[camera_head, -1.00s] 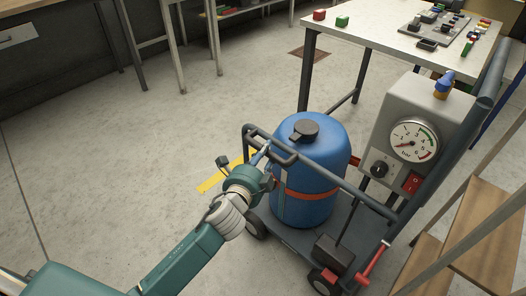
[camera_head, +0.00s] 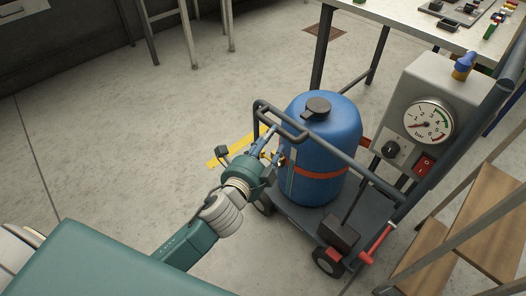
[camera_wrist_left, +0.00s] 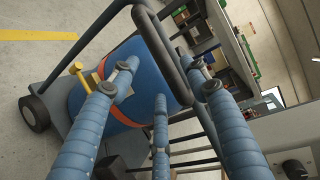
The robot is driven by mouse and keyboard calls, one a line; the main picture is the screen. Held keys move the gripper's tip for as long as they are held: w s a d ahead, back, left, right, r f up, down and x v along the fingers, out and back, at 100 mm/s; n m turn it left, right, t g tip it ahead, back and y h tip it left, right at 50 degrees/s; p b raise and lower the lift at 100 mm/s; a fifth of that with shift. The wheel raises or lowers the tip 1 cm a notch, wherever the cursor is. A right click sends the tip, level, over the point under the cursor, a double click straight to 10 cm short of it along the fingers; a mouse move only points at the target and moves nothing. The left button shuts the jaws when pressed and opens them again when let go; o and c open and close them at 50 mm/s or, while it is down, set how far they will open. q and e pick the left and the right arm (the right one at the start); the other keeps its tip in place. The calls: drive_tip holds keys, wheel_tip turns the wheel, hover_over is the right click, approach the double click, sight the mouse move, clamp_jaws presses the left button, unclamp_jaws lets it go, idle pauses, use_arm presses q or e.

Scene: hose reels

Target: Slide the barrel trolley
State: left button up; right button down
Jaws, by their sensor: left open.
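The barrel trolley (camera_head: 290,215) stands on the floor with a dark flat base, small wheels and a grey tube rail (camera_head: 335,158). It carries a blue barrel (camera_head: 325,130) with an orange band and a black cap. My left gripper (camera_head: 274,150) is at the trolley's near left end, beside the barrel and the looped end of the rail. In the left wrist view my left gripper (camera_wrist_left: 163,80) has its blue fingers spread, with the rail loop (camera_wrist_left: 158,45) ahead between the fingertips. I cannot tell whether they touch it. My right gripper is not in view.
A grey gauge box (camera_head: 427,115) with a red switch is mounted on the trolley's right end. A wooden-stepped ladder (camera_head: 480,215) stands close at the right. A white table (camera_head: 400,22) stands behind. Open floor lies to the left, with a yellow floor mark (camera_head: 225,155).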

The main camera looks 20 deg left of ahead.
use_arm(q)
drive_tip(key=s, duration=0.4)
drive_tip(key=s+r, duration=0.1)
drive_tip(key=shift+s+a, duration=0.1)
drive_tip(key=shift+s, duration=0.3)
